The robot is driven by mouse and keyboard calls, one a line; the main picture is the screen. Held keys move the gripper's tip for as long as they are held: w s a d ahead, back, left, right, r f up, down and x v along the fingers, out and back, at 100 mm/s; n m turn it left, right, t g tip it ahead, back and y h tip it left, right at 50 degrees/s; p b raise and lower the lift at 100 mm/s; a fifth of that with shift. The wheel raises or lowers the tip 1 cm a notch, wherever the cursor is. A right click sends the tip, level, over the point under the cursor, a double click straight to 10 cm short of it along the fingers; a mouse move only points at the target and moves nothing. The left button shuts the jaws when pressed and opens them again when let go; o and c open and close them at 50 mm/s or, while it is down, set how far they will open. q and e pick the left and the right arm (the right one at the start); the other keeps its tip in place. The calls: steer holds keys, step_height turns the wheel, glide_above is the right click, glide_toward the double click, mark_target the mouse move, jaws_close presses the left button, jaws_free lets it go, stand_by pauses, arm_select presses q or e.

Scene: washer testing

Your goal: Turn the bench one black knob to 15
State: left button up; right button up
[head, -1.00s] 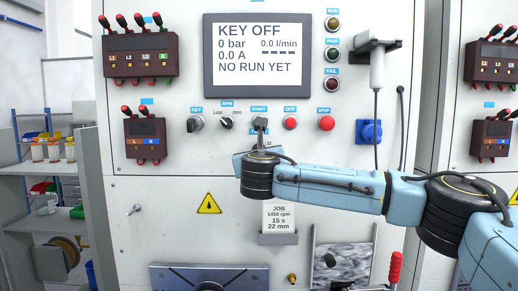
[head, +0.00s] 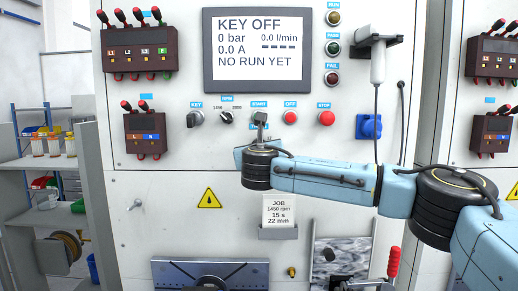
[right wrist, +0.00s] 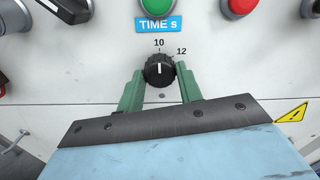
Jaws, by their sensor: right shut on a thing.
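The black knob (right wrist: 159,70), under a blue TIME s label (right wrist: 159,24), is on the white panel in the right wrist view. Its white pointer line points nearly straight up, close to the printed 10, with 12 to the upper right. The green fingers of my right gripper (right wrist: 160,80) stand on either side of the knob and are shut on it. In the head view my right wrist (head: 257,165) covers the knob below the START button. My left gripper is not in view.
The display (head: 257,50) reads KEY OFF. The KEY switch (head: 194,119), RPM knob (head: 227,117), OFF button (head: 290,118) and red STOP button (head: 326,118) are nearby. The job card (head: 279,209) reads 1450 rpm, 15 s, 22 mm.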

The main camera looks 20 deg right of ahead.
steer(key=m+b, duration=0.3)
steer(key=m, duration=2)
steer(key=shift+m, duration=0.4)
stand_by(0.4)
steer(key=o, duration=1)
steer(key=shift+s, duration=0.1)
